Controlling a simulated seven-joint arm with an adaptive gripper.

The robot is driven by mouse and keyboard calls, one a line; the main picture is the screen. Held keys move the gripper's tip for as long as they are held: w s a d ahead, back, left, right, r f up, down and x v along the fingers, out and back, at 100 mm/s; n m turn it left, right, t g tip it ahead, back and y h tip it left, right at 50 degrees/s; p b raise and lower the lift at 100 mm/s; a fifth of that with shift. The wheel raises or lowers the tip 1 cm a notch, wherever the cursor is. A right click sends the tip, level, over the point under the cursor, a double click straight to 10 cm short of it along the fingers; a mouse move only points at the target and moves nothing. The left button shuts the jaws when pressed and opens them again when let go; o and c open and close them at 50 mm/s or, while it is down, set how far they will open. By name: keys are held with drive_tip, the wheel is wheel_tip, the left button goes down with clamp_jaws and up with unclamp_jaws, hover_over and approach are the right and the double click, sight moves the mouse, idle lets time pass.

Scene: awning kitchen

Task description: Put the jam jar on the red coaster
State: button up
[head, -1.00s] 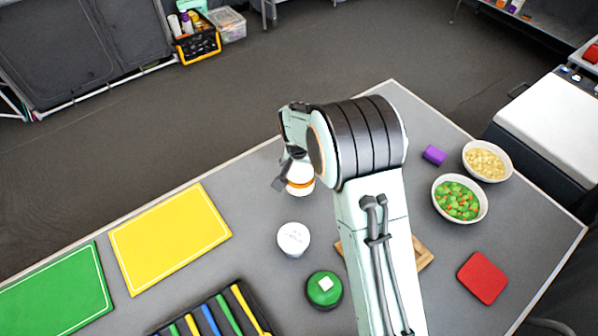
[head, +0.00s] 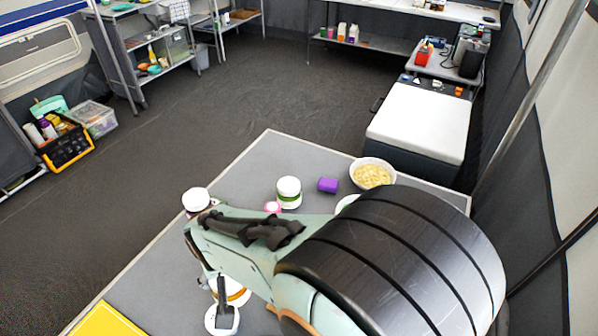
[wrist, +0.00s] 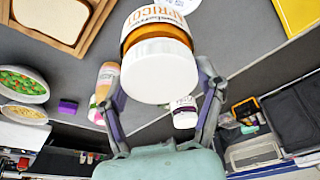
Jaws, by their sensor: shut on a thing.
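The jam jar (wrist: 160,68) has a white lid, an orange band and a label reading APRICOT. In the wrist view it sits between the two fingers of my gripper (wrist: 161,80), which is shut on it. In the head view the jar's orange band (head: 238,293) shows beside my gripper (head: 222,300), partly hidden by my arm. The red coaster is not visible in either current view. My large arm link covers the lower right of the head view, where part of the table is hidden.
A white-lidded jar (head: 196,199), a green-banded jar (head: 289,192), a purple block (head: 328,185) and a bowl of pale food (head: 372,175) stand toward the far edge. A bowl of peas and carrots (wrist: 22,84) and bread on a wooden board (wrist: 92,38) show in the wrist view.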

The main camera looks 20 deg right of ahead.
drive_tip(key=s+d+r+m+h, duration=0.1)
drive_tip(key=s+d+m, duration=0.25)
drive_tip(key=d, duration=0.65)
drive_tip(key=s+d+m, duration=0.2)
drive_tip(key=s+d, duration=0.3)
drive_tip(key=d, duration=0.5)
drive_tip(key=s+d+r+m+h, duration=0.1)
drive_tip(key=s+d+m, duration=0.25)
drive_tip(key=d, duration=0.75)
drive_tip(key=shift+w+d+f, duration=1.45)
drive_tip(key=shift+d+f, duration=0.1)
drive_tip(key=shift+f, duration=0.6)
drive_tip(key=shift+w+d+f, duration=1.45)
drive_tip(key=shift+d+f, duration=0.05)
drive_tip(key=shift+f, duration=0.7)
drive_tip(key=shift+w+d+f, duration=1.45)
drive_tip(key=shift+d+f, duration=0.1)
drive_tip(key=shift+f, duration=0.6)
drive_tip(key=shift+f, duration=0.2)
drive_tip(key=o, duration=1.2)
